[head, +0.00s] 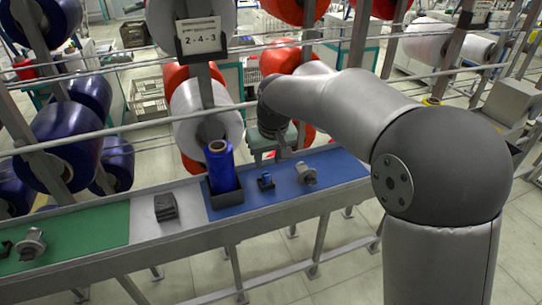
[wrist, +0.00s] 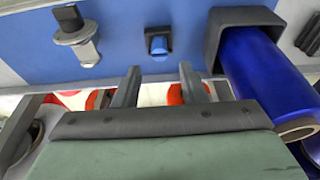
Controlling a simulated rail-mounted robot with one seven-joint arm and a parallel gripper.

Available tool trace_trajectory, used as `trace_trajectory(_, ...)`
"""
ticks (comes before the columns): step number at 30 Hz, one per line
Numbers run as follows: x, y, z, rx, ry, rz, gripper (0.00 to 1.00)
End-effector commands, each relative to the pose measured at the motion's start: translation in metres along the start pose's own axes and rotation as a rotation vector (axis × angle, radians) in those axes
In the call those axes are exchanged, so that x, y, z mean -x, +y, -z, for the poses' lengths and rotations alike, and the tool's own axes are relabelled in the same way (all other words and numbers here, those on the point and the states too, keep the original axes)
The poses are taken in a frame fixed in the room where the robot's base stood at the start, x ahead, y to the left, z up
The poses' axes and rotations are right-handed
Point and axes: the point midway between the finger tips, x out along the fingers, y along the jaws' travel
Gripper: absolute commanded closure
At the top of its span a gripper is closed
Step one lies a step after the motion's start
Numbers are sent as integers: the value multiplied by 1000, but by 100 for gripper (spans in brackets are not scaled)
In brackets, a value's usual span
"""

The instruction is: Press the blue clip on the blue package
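The blue package (head: 222,166) is a cylinder standing upright in a dark holder (head: 226,197) on the blue section of the rail. It also shows at the right of the wrist view (wrist: 258,75). The small blue clip (head: 266,180) sits in a dark bracket on the blue surface, beside the package and apart from it. In the wrist view the clip (wrist: 158,45) lies just beyond the fingertips, roughly centred between them. My gripper (wrist: 159,70) is open and empty, its two fingers apart and not visibly touching the clip. In the head view its fingertips are hard to make out.
A metal fitting with a black knob (wrist: 75,25) stands on the other side of the clip. The blue surface (wrist: 195,20) around the clip is otherwise bare. A dark block (head: 166,207) and a green section (head: 95,232) lie left. Bobbin racks stand behind the rail.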

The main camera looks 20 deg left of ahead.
Motion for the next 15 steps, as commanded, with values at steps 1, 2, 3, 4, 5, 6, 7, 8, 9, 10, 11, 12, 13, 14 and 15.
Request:
trace_trajectory(1,-10,0,-1,0,-1,0,62)
trace_trajectory(2,-13,0,-1,0,-1,0,62)
trace_trajectory(3,-18,0,-1,0,0,0,62)
trace_trajectory(4,-22,0,-1,0,0,0,62)
trace_trajectory(5,-26,0,-1,0,-1,0,62)
trace_trajectory(6,-32,0,-2,0,-1,0,62)
trace_trajectory(7,-36,0,-2,0,-2,0,62)
trace_trajectory(8,-40,0,-2,0,-2,0,62)
trace_trajectory(9,-44,0,-2,0,-2,0,62)
trace_trajectory(10,-48,0,-2,0,-2,0,62)
trace_trajectory(11,-52,0,-1,0,-1,0,62)
trace_trajectory(12,-56,0,-1,-1,0,0,62)
trace_trajectory(13,-59,0,-1,-1,0,0,62)
trace_trajectory(14,-62,0,-1,-1,0,0,62)
trace_trajectory(15,-65,0,-1,-1,-1,0,62)
